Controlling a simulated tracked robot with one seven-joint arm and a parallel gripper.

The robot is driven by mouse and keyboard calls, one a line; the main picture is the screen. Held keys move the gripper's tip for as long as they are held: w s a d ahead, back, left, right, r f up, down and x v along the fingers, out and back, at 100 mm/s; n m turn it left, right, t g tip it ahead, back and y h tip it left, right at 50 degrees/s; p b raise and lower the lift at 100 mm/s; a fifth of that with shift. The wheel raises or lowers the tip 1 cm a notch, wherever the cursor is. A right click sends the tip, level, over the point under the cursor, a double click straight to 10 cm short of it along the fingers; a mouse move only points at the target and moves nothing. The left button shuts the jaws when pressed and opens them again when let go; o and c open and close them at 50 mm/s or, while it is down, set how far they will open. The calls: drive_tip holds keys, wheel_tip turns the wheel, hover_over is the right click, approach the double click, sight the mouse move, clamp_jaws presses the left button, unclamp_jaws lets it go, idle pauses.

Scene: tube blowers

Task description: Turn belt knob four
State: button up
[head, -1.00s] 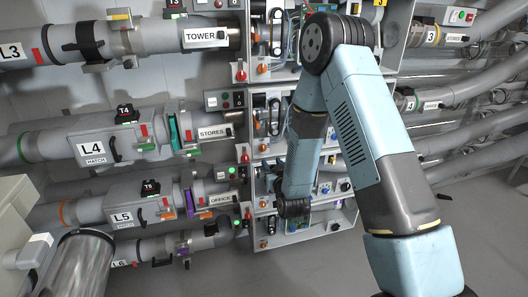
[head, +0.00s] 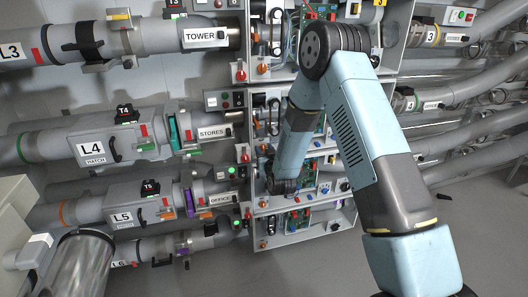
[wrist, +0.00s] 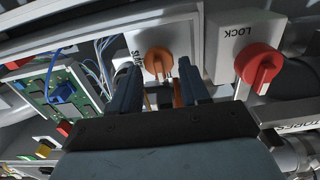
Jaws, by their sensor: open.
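An orange knob (wrist: 158,62) on a white-labelled panel shows in the wrist view, just beyond my gripper (wrist: 158,88). My gripper is open, with one dark finger on each side of the knob's lower part as pictured. I cannot tell whether the fingers touch it. The label beside it is upside down and partly hidden. In the head view an orange knob (head: 263,148) sits in the row of the L4 tube (head: 55,148), near the STORES label. The end of my arm is close below it there; my fingers are hard to make out.
A red LOCK knob (wrist: 260,65) stands close to the right of my gripper in the wrist view. A green circuit board (wrist: 62,88) with wires is at the left.

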drive_tip(key=shift+c, duration=0.4)
drive_tip(key=c, duration=0.6)
drive_tip(key=shift+a, duration=0.15)
drive_tip(key=shift+c, duration=0.3)
